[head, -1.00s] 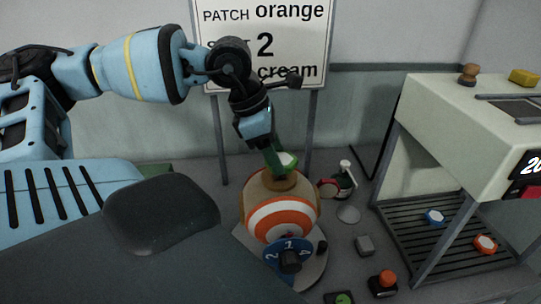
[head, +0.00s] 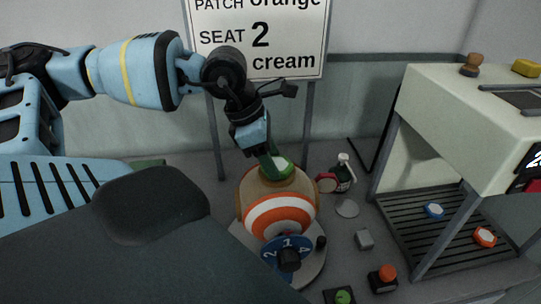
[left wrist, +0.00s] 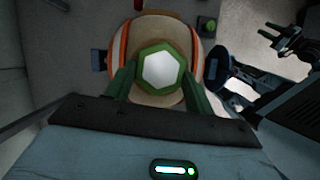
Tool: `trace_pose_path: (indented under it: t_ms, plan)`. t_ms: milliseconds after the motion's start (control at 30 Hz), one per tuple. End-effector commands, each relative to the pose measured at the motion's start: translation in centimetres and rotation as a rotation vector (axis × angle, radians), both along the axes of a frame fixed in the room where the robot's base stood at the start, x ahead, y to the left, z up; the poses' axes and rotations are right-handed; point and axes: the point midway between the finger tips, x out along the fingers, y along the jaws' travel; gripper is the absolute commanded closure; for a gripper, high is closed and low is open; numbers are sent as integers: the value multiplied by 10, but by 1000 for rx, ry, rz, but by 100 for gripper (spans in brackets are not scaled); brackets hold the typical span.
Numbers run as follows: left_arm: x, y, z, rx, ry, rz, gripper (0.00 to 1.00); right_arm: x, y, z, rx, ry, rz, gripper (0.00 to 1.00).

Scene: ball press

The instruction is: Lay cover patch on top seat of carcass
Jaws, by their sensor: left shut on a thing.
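My left gripper (head: 270,152) is shut on a green cover patch (head: 280,167) with a white hexagonal face. In the left wrist view, the patch (left wrist: 160,72) lies between the two green fingers, over the tan top of the carcass (left wrist: 152,22). The round carcass (head: 279,218) has orange and white bands and stands upright. The patch is at its top seat; whether it touches is hidden by the fingers. A dark shape like my right gripper (left wrist: 285,40) shows at the upper right of the left wrist view, too small to read its jaws.
A blue numbered dial (head: 271,252) stands in front of the carcass. A bottle (head: 344,177), a red-topped button (head: 383,279) and a sign (head: 215,62) stand around.

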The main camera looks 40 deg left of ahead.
Motion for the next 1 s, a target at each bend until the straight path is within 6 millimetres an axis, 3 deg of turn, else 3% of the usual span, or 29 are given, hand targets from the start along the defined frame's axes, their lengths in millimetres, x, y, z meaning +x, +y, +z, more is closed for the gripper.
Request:
trace_pose_path:
  t_ms: [100,133,300,667,1000]
  plan:
    - [0,0,-4,-1,2,0,68,0,0,-1,0,1,0,64]
    - [0,0,-4,0,3,0,45,0,0,-1,0,0,0,64]
    - [0,0,-3,0,1,0,25,1,0,0,0,-3,1,64]
    - [0,0,2,1,-2,1,25,4,-1,3,-3,-11,2,64]
    - [-14,14,52,-2,-8,2,25,7,-2,6,-5,-19,2,64]
